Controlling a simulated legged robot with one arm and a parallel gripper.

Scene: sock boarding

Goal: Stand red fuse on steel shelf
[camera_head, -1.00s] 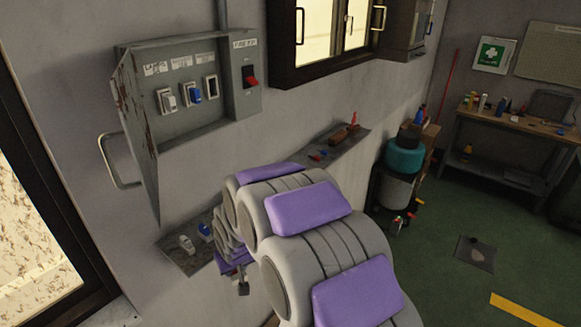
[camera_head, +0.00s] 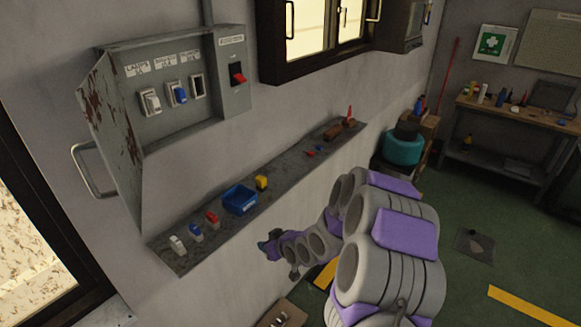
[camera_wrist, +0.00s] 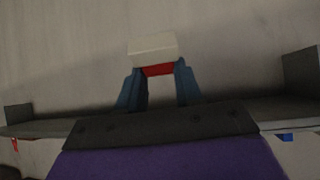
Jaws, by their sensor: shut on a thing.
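My gripper (camera_head: 264,248) is in front of and below the front edge of the steel shelf (camera_head: 290,166). In the wrist view its blue fingers (camera_wrist: 160,88) are shut on a block with a white end and a red band, which I take as the red fuse (camera_wrist: 153,50). The held fuse is not clear in the head view. Another red-and-white fuse (camera_head: 212,218) stands on the shelf, beside a blue fuse (camera_head: 196,233) and a white fuse (camera_head: 177,245).
The shelf also holds a blue tray (camera_head: 240,200), a yellow item (camera_head: 262,182) and small items farther back. The open fuse box (camera_head: 185,90) above has white and blue fuses fitted and one dark slot. Its door (camera_head: 112,125) juts out at left.

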